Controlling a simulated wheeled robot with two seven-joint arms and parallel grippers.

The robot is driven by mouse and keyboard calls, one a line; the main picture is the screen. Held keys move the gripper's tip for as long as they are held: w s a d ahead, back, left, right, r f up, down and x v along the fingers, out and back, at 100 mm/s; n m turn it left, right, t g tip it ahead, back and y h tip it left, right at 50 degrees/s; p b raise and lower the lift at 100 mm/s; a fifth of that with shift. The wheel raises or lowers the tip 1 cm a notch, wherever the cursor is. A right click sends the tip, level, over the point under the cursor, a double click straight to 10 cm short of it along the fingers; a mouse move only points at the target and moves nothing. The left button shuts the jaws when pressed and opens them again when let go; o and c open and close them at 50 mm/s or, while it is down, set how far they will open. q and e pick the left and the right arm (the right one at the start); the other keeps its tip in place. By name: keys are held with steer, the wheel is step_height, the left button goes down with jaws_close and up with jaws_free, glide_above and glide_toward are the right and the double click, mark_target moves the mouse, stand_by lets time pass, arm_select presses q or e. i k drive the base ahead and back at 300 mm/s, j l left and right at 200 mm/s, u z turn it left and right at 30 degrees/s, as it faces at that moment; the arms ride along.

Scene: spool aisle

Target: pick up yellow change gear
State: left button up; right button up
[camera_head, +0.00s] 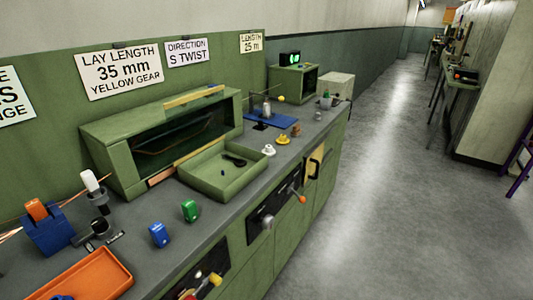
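A small yellow piece (283,140), which looks like the yellow change gear, sits on the grey bench top near its front edge, right of the green tray. It is too small to make out teeth. A white piece (268,150) of similar size sits just nearer, and an orange-brown one (295,130) just beyond it. They stand apart in a row. Neither of my grippers shows in the head view.
A green tray (225,186) holds a dark tool. Blue (159,235) and green (190,210) blocks and an orange tray (88,280) are nearer. A blue plate (268,121) with a stand is behind. Knobs and a lever (299,197) stick out in front. The right aisle is clear.

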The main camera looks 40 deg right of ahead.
mark_target(282, 141)
steer(key=z, duration=1.4)
steer(key=i+l+u, duration=0.85)
steer(key=l, duration=0.5)
steer(key=i+l+u, duration=0.45)
steer(key=l, duration=0.4)
steer(key=l+u, duration=0.45)
steer(key=l, duration=0.45)
steer(key=l+u, duration=0.4)
steer(key=l, duration=0.6)
steer(key=k+l+u, duration=0.1)
steer(key=l+u, duration=0.35)
steer(key=l, duration=0.5)
